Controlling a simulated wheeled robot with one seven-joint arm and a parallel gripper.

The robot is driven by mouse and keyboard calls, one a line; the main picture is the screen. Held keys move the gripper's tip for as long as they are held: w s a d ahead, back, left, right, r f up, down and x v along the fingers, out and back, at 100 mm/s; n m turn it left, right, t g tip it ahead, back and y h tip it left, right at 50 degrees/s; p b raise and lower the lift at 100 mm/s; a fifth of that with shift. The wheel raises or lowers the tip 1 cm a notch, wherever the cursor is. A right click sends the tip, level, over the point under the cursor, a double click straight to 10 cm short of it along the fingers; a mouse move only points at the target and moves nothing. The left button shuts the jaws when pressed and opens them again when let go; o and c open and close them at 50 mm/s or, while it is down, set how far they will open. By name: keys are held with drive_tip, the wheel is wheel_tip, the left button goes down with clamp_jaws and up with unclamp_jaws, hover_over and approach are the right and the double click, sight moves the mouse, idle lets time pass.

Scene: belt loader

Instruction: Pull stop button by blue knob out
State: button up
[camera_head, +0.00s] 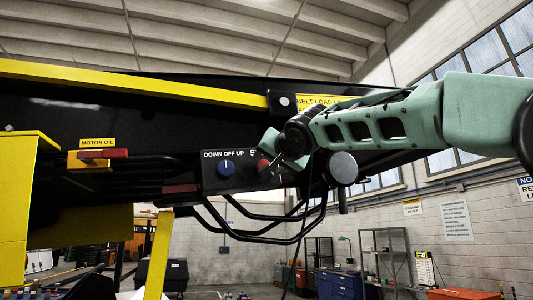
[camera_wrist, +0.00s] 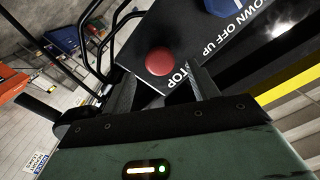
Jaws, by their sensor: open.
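The black control panel (camera_head: 212,182) has a blue knob (camera_head: 227,167) labelled DOWN OFF UP on its left side. The red stop button (camera_head: 263,166) sits to the right of the knob, partly hidden by my gripper. In the wrist view the round red stop button (camera_wrist: 160,61) lies just beyond the fingertips, roughly between them, beside the STOP lettering. The blue knob (camera_wrist: 229,5) is cut off at the top edge. My gripper (camera_wrist: 162,80) is open and empty, with one finger on each side of the button's line. Contact with the button cannot be told.
Black bent tube rails (camera_head: 262,237) hang below the panel. A yellow bar (camera_head: 130,83) runs above it. A red handle (camera_head: 104,154) marked MOTOR OIL is at the left. A round black part (camera_head: 343,168) is right of my gripper.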

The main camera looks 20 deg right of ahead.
drive_tip(key=shift+w+p, duration=0.65)
drive_tip(key=shift+w, duration=0.95)
clamp_jaws()
drive_tip(key=shift+s+a+f+b, duration=0.15)
drive_tip(key=shift+s+b, duration=0.6)
drive_tip(key=shift+b, duration=0.4)
unclamp_jaws()
drive_tip(key=shift+s, duration=0.2)
drive_tip(key=shift+s, duration=0.1)
